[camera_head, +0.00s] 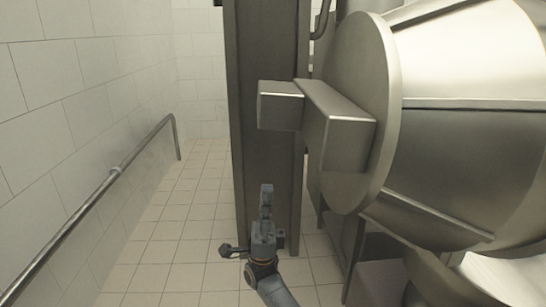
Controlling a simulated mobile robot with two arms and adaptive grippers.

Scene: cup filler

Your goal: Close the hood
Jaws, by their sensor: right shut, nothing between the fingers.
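A large metal drum-like body (455,125) fills the right side, with a round disc-shaped end plate (355,60) facing left. A boxy metal block (335,115) sticks out from the plate to the left. I cannot tell for certain which of these parts is the hood. My right gripper (266,188) points up at the lower middle, below the block and apart from it in the picture. Its fingers are shut and hold nothing. A dark upright metal column (262,60) stands behind the gripper. My left gripper is not in view.
A metal handrail (115,172) runs along the white tiled wall (70,100) at the left. The tiled floor (180,215) between the rail and the column is clear. Metal frame legs (352,250) stand below the drum at the right.

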